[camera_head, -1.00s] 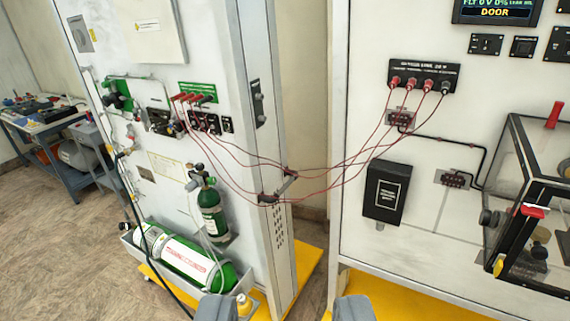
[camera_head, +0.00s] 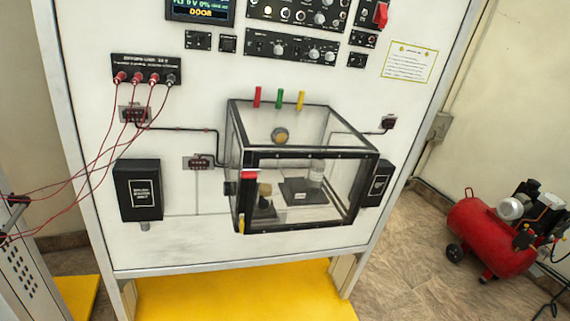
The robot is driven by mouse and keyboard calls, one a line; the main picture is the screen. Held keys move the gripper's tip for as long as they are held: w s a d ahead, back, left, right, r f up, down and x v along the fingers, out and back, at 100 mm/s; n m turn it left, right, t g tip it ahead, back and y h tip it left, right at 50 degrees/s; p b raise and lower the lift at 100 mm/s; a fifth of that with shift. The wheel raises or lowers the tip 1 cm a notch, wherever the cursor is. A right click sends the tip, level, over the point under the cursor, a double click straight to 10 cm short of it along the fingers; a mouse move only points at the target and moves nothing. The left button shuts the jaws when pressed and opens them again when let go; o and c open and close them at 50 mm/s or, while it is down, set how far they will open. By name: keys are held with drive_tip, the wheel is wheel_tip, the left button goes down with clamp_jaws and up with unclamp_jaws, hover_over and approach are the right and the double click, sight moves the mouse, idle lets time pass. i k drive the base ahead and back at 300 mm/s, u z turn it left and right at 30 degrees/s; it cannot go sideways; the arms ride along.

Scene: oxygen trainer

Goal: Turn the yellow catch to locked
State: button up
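A clear box with a black frame (camera_head: 307,233) is mounted on the white panel, right of the middle of the view. A small yellow catch (camera_head: 241,223) sits at the lower left corner of its front. It is too small to tell which way it is turned. A red piece (camera_head: 250,175) is above it on the same front edge. My gripper is not in view.
Red, green and yellow tabs (camera_head: 301,100) stand above the box. Black boxes (camera_head: 138,190) flank it. Red cables (camera_head: 95,165) hang at the left. A yellow base (camera_head: 240,292) lies below the panel. A red compressor (camera_head: 490,236) stands on the floor at right.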

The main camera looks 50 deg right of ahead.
sight(241, 223)
drive_tip(key=z, duration=1.3)
drive_tip(key=k, duration=1.15)
drive_tip(key=u, duration=0.3)
drive_tip(key=i, duration=1)
